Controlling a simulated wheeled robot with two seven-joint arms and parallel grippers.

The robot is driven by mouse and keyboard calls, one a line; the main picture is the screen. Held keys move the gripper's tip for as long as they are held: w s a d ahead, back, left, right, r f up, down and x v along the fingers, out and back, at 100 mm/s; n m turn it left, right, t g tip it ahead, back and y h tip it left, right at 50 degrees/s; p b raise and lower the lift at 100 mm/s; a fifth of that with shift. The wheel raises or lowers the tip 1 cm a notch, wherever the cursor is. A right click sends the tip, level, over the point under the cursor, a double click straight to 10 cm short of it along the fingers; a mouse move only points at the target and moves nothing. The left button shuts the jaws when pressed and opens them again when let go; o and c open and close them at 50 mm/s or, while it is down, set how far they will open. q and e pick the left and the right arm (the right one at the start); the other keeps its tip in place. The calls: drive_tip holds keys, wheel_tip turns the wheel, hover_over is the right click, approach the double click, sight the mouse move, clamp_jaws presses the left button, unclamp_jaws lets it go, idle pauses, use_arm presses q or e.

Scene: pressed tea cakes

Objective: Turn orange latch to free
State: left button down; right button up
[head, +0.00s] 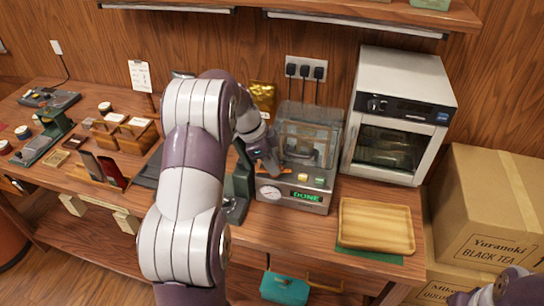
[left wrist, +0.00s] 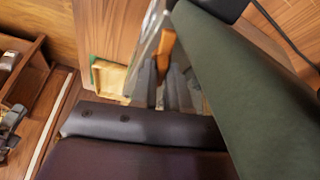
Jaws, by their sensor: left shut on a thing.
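The press machine (head: 297,191) stands on the bench with a clear cover (head: 308,131) over its chamber. Its front has a round dial, two buttons and a green display reading DONE. The orange latch (head: 287,171) shows only as a sliver at the front of the cover; it also shows in the left wrist view (left wrist: 167,42). My left gripper (head: 272,170) is at the latch and shut on it, hiding most of it. The grey fingers show in the left wrist view (left wrist: 168,88). My right gripper is out of view; only part of that arm shows.
A wooden tray (head: 376,226) lies on a green mat right of the press. A white oven (head: 398,112) stands behind it. Cartons (head: 490,205) stand at the right. A dark green stand (head: 238,188) is close left of the press. Wooden boxes (head: 125,133) are further left.

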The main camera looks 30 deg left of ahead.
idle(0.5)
use_arm(q)
drive_tip(key=c, duration=1.2)
unclamp_jaws()
drive_tip(key=shift+o, duration=0.2)
drive_tip(key=p+v, duration=0.7)
drive_tip(key=shift+r, duration=0.2)
drive_tip(key=shift+a, duration=0.1)
